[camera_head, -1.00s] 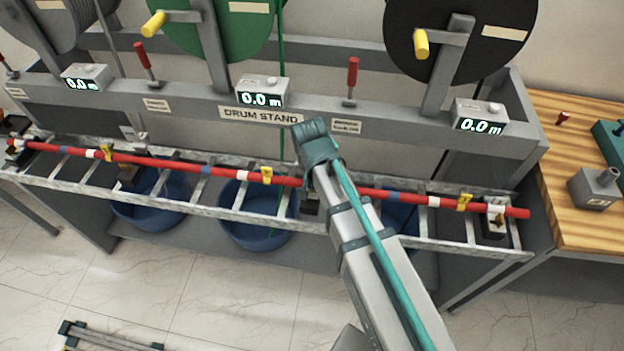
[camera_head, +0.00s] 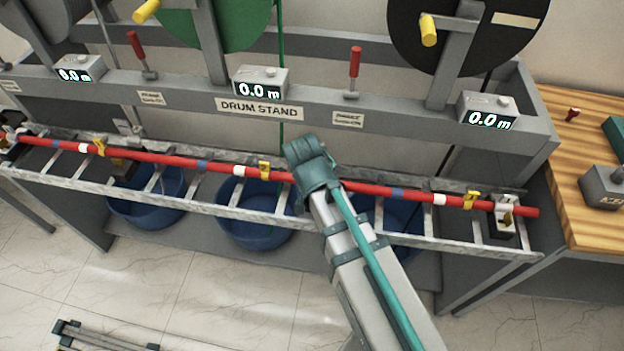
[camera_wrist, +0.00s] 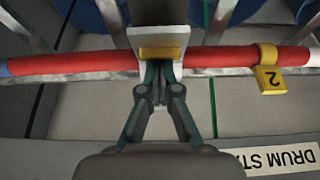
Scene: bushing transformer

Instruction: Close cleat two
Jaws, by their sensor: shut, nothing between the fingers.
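The cleat (camera_wrist: 158,42) shows in the wrist view as a pale plate with a brass-coloured piece, lying across the red cable (camera_wrist: 225,56). A yellow tag marked 2 (camera_wrist: 268,78) hangs on the cable to its right. My gripper (camera_wrist: 160,72) is shut and empty, its fingertips at the plate's lower edge; I cannot tell whether they touch it. In the head view, my arm hides this cleat and my fingers. The red cable (camera_head: 222,165) runs along the metal ladder tray (camera_head: 190,206). I cannot tell whether the cleat is fully closed.
Another cleat (camera_head: 505,212) holds the cable near its right end. The drum stand (camera_head: 200,104) with meters and red levers (camera_head: 355,62) rises behind the tray. Blue tubs (camera_head: 255,230) stand below. A wooden bench (camera_head: 565,150) is at the right. The floor in front looks mostly clear.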

